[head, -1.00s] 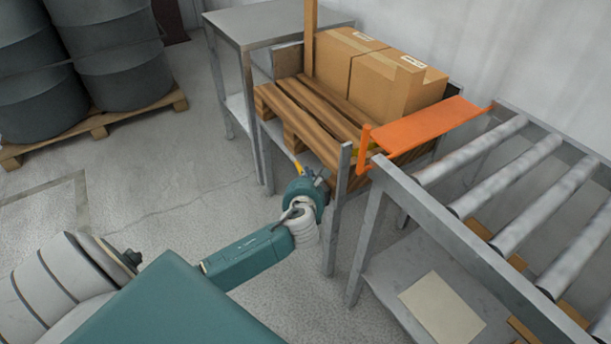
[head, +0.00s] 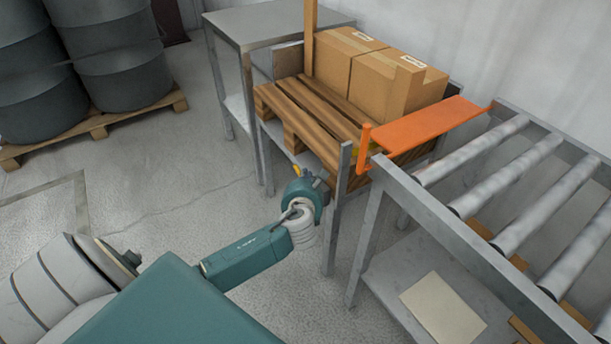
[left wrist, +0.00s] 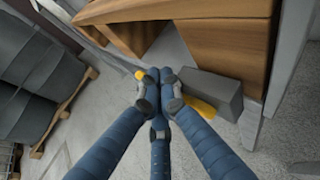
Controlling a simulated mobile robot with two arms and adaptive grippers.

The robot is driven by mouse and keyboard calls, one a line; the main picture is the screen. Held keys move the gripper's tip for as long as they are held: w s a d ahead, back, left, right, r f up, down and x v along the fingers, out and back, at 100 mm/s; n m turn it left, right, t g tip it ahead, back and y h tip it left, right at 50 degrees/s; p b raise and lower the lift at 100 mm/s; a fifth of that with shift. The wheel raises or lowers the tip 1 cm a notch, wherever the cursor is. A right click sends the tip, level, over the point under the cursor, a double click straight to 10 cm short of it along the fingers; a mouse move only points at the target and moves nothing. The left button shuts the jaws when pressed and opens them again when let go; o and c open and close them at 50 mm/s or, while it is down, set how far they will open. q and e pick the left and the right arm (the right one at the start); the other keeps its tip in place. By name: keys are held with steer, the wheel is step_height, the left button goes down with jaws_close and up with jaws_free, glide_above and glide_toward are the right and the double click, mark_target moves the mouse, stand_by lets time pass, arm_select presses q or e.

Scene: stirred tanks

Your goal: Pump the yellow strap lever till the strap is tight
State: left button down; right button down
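The yellow strap lever (left wrist: 203,108) shows in the left wrist view on both sides of my left gripper's fingertips (left wrist: 158,92), beside a dark grey block (left wrist: 218,94) under the pallet edge. The three blue fingers are drawn together on the lever. In the head view only a small yellow tip (head: 296,170) shows above my left wrist, beside the pallet stand; the fingers are mostly hidden there. A bit of yellow (head: 369,149), perhaps strap, shows at the pallet beside the orange plate. I cannot tell how tight the strap is. My right gripper is not in view.
Cardboard boxes (head: 398,86) stand on a wooden pallet (head: 300,108). An orange plate (head: 430,125) bridges to the roller conveyor (head: 490,165) at right. A metal post (head: 340,185) stands close to my left wrist. Dark drums (head: 120,70) stand at left. Floor between is clear.

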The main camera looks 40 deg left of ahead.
arm_select(q)
steer(key=shift+a+f, duration=0.2)
steer(key=shift+f, duration=0.15)
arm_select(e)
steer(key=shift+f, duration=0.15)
arm_select(q)
steer(key=shift+a+f, duration=0.1)
steer(key=shift+f, duration=0.3)
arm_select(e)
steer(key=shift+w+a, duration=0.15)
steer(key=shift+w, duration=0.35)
arm_select(q)
steer(key=shift+w+r+b, duration=0.1)
steer(key=shift+r+b, duration=0.05)
steer(key=shift+b, duration=0.15)
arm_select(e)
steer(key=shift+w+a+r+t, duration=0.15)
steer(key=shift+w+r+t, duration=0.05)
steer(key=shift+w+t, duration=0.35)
arm_select(q)
steer(key=shift+w, duration=0.1)
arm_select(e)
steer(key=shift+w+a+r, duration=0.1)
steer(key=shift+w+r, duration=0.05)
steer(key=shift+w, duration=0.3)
